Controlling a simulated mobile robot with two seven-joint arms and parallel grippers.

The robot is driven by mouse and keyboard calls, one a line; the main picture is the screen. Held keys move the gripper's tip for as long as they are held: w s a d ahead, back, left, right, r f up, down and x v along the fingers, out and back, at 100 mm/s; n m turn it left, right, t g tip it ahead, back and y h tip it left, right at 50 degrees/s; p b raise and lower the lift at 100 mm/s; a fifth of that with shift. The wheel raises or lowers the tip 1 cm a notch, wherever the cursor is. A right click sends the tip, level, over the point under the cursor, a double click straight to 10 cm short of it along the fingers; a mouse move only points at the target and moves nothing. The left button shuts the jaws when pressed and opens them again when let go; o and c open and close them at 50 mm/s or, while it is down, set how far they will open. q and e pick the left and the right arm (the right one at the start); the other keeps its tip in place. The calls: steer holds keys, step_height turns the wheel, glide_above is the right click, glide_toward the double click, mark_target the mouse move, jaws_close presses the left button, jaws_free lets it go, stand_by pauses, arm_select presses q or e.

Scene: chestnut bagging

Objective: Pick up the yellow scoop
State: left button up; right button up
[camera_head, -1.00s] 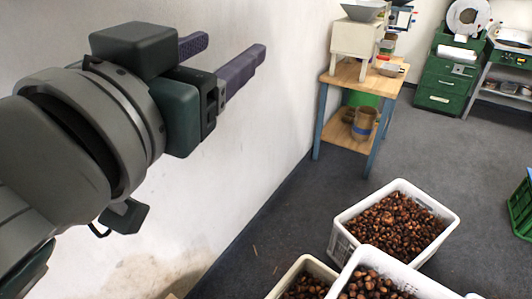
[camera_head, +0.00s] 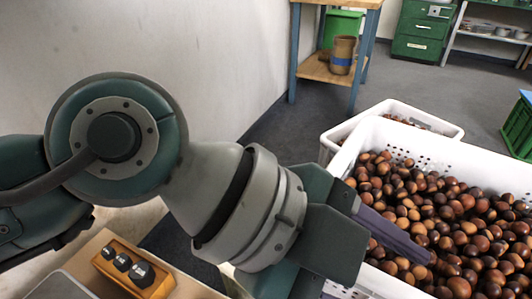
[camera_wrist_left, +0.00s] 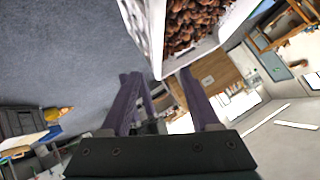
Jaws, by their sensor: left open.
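I cannot make out a yellow scoop in the head view. A small yellow-orange item (camera_wrist_left: 58,113) shows at the left of the left wrist view, but it is too small to identify. My left gripper (camera_head: 398,238) reaches in over the left side of the white crate (camera_head: 430,146) filled with chestnuts. In the left wrist view its two purple fingers (camera_wrist_left: 160,80) stand apart with nothing held between them. The chestnut crate also shows in that view (camera_wrist_left: 155,35), beyond the fingertips. My right gripper is in neither view.
Another white crate (camera_head: 450,128) stands behind. A wooden block with several metal weights (camera_head: 130,270) sits on a wooden surface at lower left. A wooden bench (camera_head: 325,72) with a brown container (camera_head: 342,55) and green cabinets (camera_head: 420,30) stand at the back. A green crate (camera_head: 518,130) is at right.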

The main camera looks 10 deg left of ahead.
arm_select(q)
steer(key=w+a+f+y+b, duration=0.1)
steer(key=a+f+y+b, duration=0.2)
steer(key=f, duration=0.5)
steer(key=w+a+f+n+y+b, duration=0.1)
steer(key=a+f+y+b, duration=0.3)
steer(key=a+f+b, duration=0.2)
steer(key=w+a+f+n+y+b, duration=0.1)
steer(key=a+f+y+b, duration=0.2)
steer(key=a+f+b, duration=0.2)
steer(key=shift+w+a+f+y, duration=0.15)
steer(key=shift+a+f, duration=0.35)
steer(key=shift+f, duration=0.7)
steer(key=shift+a+f+y, duration=0.1)
steer(key=shift+a+f, duration=0.45)
steer(key=shift+f, duration=0.6)
steer(key=shift+w+a+f+y, duration=0.15)
steer(key=shift+a+f, duration=0.35)
steer(key=shift+f, duration=0.7)
step_height(320, 180, down, 4)
steer(key=b, duration=0.3)
steer(key=shift+s+f, duration=0.1)
steer(key=shift+f, duration=0.1)
step_height(320, 180, down, 5)
steer(key=b, duration=0.4)
steer(key=shift+b, duration=0.4)
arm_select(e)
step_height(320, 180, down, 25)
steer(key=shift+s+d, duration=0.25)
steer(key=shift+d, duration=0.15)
